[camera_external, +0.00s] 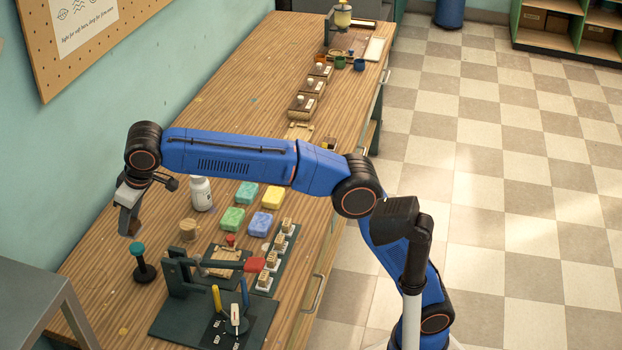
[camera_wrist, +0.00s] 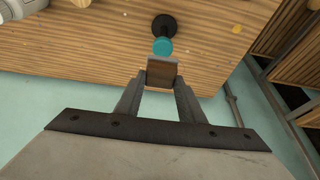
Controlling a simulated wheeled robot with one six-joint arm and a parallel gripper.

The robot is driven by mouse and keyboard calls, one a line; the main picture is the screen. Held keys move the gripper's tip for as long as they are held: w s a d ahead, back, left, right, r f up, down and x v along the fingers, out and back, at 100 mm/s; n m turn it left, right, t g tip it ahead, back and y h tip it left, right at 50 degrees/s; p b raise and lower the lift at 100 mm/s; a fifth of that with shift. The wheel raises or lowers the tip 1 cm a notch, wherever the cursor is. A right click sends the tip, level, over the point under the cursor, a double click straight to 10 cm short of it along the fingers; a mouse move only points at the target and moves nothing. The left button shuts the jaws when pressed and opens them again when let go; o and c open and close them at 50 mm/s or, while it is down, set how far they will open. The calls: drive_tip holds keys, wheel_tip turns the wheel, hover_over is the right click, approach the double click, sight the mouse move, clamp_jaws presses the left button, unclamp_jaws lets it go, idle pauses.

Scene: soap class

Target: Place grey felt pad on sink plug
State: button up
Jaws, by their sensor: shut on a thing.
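My gripper (camera_external: 130,226) hangs above the left edge of the bench. In the wrist view, my gripper (camera_wrist: 160,84) is shut on a small squarish piece (camera_wrist: 162,74), brown on its face with a grey edge; I cannot tell whether it is the grey felt pad. A black round-based piece with a teal knob (camera_external: 142,262) stands on the bench just below and right of my gripper. Its teal knob (camera_wrist: 162,46) shows just beyond the held piece in the wrist view, apparently apart from it. I cannot tell which thing is the sink plug.
A white bottle (camera_external: 201,194), a small brown cup-like thing (camera_external: 189,230) and coloured soap bars (camera_external: 232,219) stand right of my gripper. A dark press-like stand with levers (camera_external: 195,288) is at the front. The bench (camera_external: 95,253) is clear around the teal-knobbed piece's left side.

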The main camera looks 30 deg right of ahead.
sight(133, 233)
drive_tip(key=shift+f, duration=2.5)
drive_tip(key=shift+f, duration=0.15)
drive_tip(key=o, duration=1)
drive_tip(key=shift+o, duration=0.2)
drive_tip(key=v, duration=1.2)
drive_tip(key=shift+r, duration=0.2)
drive_tip(key=shift+w, duration=0.1)
